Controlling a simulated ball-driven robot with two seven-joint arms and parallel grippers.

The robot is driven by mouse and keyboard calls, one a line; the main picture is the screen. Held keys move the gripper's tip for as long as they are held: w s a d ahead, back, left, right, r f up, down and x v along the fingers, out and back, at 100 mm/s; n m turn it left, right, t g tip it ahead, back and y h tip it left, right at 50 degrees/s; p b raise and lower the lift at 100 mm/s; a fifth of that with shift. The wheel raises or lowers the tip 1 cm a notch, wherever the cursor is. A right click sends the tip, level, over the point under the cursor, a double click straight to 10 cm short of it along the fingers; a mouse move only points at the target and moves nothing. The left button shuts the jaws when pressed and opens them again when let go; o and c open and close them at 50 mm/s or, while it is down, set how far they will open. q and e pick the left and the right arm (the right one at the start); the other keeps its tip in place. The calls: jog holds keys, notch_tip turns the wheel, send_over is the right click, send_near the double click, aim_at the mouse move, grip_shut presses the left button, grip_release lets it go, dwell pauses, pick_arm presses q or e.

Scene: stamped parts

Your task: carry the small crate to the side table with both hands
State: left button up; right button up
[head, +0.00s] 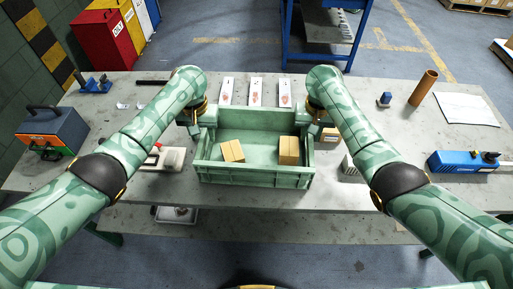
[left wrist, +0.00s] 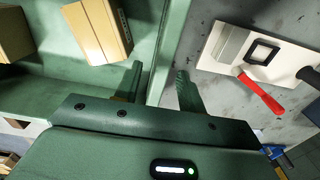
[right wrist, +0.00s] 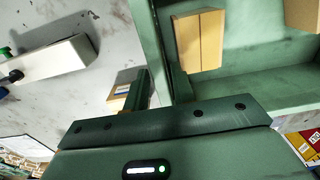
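The small green crate (head: 255,180) stands on the grey worktable (head: 350,195) with small cardboard boxes inside. My left gripper (head: 195,122) is at the crate's far left corner. In the left wrist view its fingers (left wrist: 158,88) are apart, one on each side of the crate wall (left wrist: 168,45), with a gap showing. My right gripper (head: 315,118) is at the far right corner. In the right wrist view its fingers (right wrist: 160,88) stand on either side of the wall (right wrist: 152,40), apparently with a narrow gap. A blue-framed table (head: 320,30) stands behind, partly out of view.
A toolbox (head: 52,130) and a red-handled tool (left wrist: 262,95) lie left of the crate. Floor is open between the tables.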

pick_arm(q)
jog(key=shift+f, duration=2.35)
pick_arm(e)
jog(key=shift+f, duration=2.35)
pick_arm(q)
jog(key=c, duration=0.7)
pick_arm(e)
grip_shut()
pick_arm(q)
grip_shut()
